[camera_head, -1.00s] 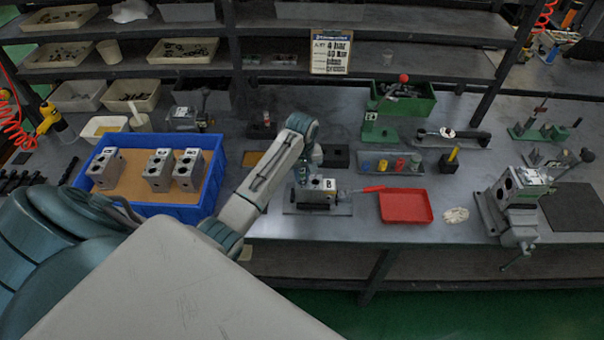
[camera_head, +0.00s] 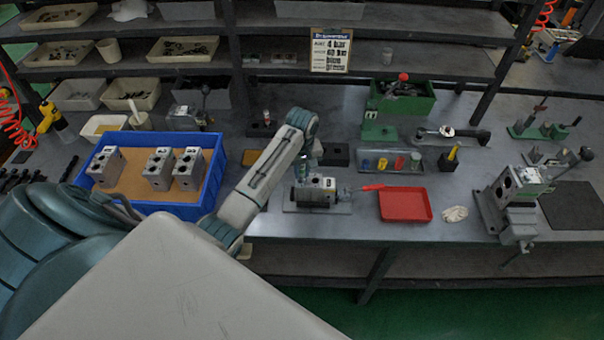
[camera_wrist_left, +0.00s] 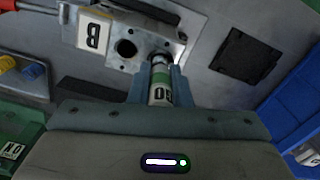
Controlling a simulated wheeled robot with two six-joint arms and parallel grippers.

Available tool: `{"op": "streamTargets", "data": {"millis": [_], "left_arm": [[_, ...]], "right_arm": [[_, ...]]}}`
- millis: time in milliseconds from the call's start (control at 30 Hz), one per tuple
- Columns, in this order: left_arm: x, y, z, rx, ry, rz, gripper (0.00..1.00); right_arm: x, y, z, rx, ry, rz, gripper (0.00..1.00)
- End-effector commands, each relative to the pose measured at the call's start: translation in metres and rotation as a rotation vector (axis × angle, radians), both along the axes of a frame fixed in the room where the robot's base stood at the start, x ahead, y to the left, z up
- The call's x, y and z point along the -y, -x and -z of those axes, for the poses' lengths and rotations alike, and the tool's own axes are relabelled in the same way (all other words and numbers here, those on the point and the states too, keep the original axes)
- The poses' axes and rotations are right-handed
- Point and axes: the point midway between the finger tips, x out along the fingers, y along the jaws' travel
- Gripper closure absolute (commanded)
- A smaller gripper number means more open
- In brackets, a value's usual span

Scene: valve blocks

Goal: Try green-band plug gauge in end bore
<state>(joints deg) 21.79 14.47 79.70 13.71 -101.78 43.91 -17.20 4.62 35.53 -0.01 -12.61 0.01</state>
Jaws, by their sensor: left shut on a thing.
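A grey valve block labelled B (camera_head: 322,190) sits in a fixture on the bench in the head view. In the left wrist view the block (camera_wrist_left: 112,63) shows a dark open bore beside its B label. My left gripper (camera_head: 303,172) is at the block's left end. It also shows in the left wrist view (camera_wrist_left: 156,84), shut on the green-band plug gauge (camera_wrist_left: 160,78), which has a white marked handle. The gauge's far end meets a second round opening in the block face; how deep it sits I cannot tell. My right gripper is out of view.
A blue bin (camera_head: 222,168) with three blocks stands at the left. A red tray (camera_head: 405,206) lies right of the fixture, with a rack of coloured plugs (camera_head: 388,163) behind it. Another block in a vise (camera_head: 512,190) stands at the right.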

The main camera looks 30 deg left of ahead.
Motion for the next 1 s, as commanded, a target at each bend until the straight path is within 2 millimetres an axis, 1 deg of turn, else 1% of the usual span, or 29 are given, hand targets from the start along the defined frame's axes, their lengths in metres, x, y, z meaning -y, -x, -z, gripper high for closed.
{"op": "streamTargets", "data": {"millis": [167,600,733,1000], "left_arm": [[0.0,0.0,-0.008,0.001,0.0,0.0,1.0],[0.0,0.0,-0.057,0.002,0.001,0.0,1.0],[0.0,0.0,-0.062,0.001,0.001,0.0,1.0],[0.0,0.0,-0.062,0.0,0.0,0.0,1.0]], "right_arm": [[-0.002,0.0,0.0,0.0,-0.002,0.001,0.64],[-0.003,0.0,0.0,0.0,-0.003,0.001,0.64],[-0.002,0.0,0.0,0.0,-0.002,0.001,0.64],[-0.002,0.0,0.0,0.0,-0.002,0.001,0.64]]}}
